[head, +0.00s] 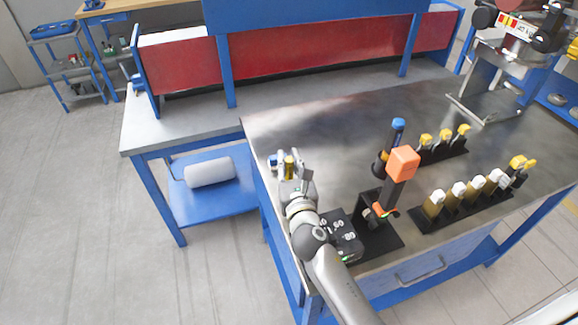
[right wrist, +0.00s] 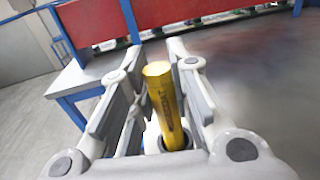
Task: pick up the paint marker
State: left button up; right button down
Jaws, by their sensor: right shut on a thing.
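The paint marker is a yellow cylinder with dark lettering, seen between the fingers of my right gripper in the right wrist view (right wrist: 163,100). My left gripper is not in view.
Right of my arm are a black box (head: 343,238) and a black stand with an orange block (head: 402,163). Black racks with yellow-topped and white-topped items (head: 465,205) stand farther right. A metal press-like stand (head: 495,75) is at the back right. The worktop's back middle is clear.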

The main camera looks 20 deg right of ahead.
notch_tip(320, 180, up, 3)
jog(key=shift+f+p, duration=0.1)
jog(key=shift+p, duration=0.2)
jog(key=s+r, duration=0.9)
jog(key=s, duration=0.5)
jog(key=shift+d+r, duration=0.2)
jog(key=shift+d, duration=0.05)
